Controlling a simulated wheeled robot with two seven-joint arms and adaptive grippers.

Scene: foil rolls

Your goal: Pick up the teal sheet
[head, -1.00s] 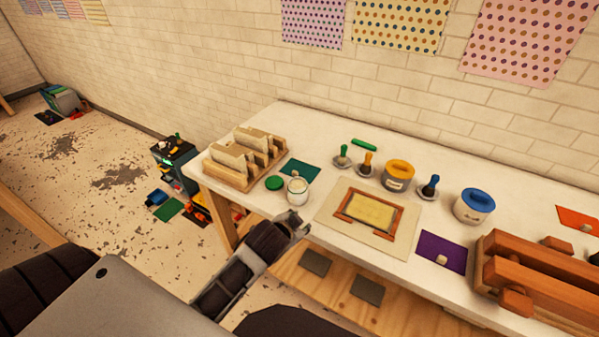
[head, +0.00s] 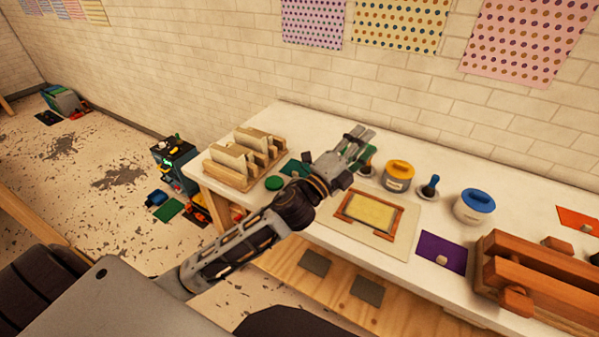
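The teal sheet (head: 292,167) lies flat on the white table, just right of the wooden rack, in the head view. My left forearm and wrist cover its right part. My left gripper (head: 362,136) is above the table, beyond and to the right of the sheet, and is clear of it. Its two fingers look apart with nothing between them. My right gripper is not in view.
A wooden rack (head: 232,178) and green lid (head: 274,183) are beside the sheet. A yellow-lidded pot (head: 398,177), blue-lidded pot (head: 473,207), framed screen (head: 366,215) and purple sheet (head: 441,253) lie rightward. My arm hides the white jar.

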